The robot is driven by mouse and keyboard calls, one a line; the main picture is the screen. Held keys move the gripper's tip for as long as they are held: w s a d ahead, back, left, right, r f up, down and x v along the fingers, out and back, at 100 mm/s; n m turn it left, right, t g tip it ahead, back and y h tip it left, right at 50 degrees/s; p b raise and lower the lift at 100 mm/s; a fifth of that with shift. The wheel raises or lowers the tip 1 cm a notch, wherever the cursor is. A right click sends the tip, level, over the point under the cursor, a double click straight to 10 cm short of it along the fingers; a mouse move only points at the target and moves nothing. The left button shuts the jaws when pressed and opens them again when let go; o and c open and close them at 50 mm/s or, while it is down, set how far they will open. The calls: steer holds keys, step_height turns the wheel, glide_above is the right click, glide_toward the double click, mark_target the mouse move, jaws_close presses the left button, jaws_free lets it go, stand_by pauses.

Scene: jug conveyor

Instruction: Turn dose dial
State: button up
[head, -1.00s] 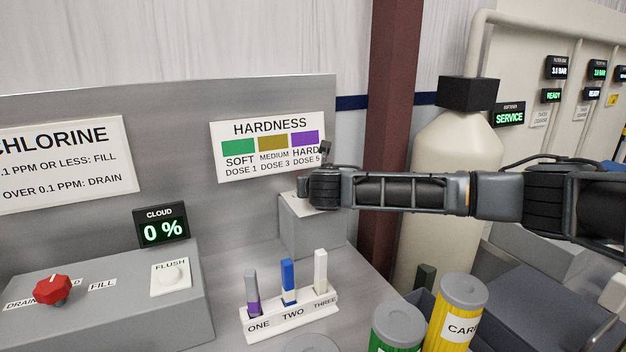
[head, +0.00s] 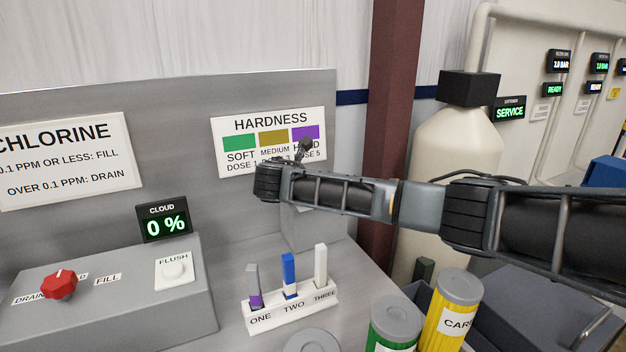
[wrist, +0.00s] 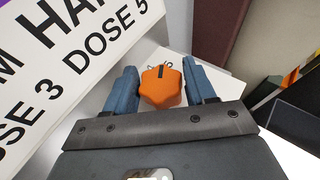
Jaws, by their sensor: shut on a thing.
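The dose dial (wrist: 160,90) is an orange faceted knob with a dark pointer mark, on a pale plate with dark print, mostly covered. In the wrist view my gripper (wrist: 161,77) has its two blue fingers on either side of the dial, shut on it. In the head view my arm hides the dial and the fingers, above the grey pedestal box (head: 302,232). The hardness sign (head: 268,122) behind has green, olive and purple patches for soft, medium and hard, with dose numbers. My arm covers part of its lower right.
A rack (head: 290,305) marked one, two, three holds test strips; strip one (head: 254,285) has a purple end. A red knob (head: 59,285) and flush button (head: 173,270) are at left. Green (head: 394,330) and yellow (head: 455,305) canisters stand at front right.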

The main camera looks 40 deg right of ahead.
stand_by(0.3)
steer(key=o, duration=1)
steer(key=shift+c, duration=0.2)
steer(key=shift+b+v, duration=0.6)
steer(key=shift+v, duration=3.25)
